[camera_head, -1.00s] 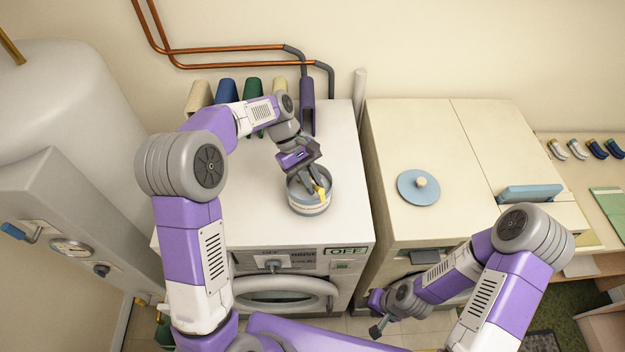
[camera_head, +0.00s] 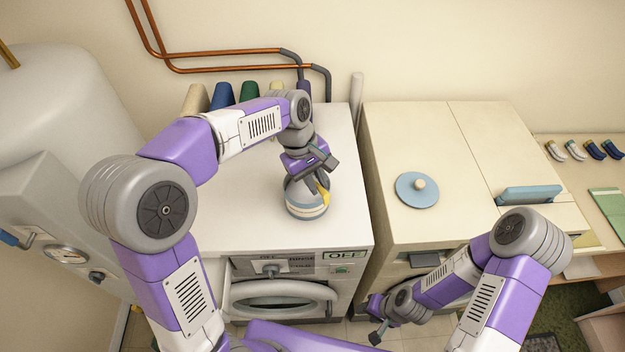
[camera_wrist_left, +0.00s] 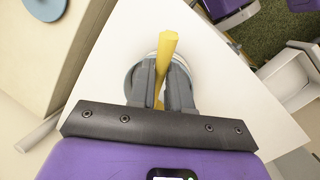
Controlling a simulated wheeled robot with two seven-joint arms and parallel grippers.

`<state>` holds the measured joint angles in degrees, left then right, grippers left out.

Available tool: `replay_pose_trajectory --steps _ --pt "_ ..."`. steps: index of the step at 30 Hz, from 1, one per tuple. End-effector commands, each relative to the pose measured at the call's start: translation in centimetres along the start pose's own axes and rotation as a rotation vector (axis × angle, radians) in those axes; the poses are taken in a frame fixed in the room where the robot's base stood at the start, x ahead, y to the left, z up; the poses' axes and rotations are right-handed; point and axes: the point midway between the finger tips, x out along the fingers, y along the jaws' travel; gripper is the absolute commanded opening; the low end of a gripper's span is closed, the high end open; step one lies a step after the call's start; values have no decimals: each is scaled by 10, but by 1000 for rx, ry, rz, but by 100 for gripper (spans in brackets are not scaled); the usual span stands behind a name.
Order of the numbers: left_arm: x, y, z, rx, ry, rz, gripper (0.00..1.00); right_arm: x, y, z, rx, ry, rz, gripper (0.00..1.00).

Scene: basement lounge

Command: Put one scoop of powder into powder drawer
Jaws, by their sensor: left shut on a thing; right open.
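My left gripper (camera_head: 321,187) is shut on a yellow scoop (camera_head: 323,196), over a round grey-white tub (camera_head: 304,211) on the white washing machine (camera_head: 240,225). The left wrist view shows the yellow scoop (camera_wrist_left: 167,47) between the two dark fingers (camera_wrist_left: 160,82), with the tub (camera_wrist_left: 131,82) behind them. The scoop's bowl and the tub's contents are hidden. My right gripper (camera_head: 378,335) is open and empty, low in front of the neighbouring cream machine.
Several coloured cones (camera_head: 222,95) stand along the back of the washing machine. A grey tank (camera_head: 60,105) stands at left. The washing machine's top left of the tub is clear.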

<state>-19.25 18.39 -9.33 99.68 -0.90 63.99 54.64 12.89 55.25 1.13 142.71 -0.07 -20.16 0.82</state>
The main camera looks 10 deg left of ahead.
Motion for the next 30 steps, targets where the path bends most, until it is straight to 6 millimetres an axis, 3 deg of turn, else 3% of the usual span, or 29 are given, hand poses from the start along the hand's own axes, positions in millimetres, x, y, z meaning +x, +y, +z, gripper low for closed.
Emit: replay_pose_trajectory --steps 13,30 --pt "-22 4 24 28 136 3 0 -8 -3 0 0 0 0 40" --pt "-25 4 26 30 155 3 0 -8 -3 0 0 0 0 40"
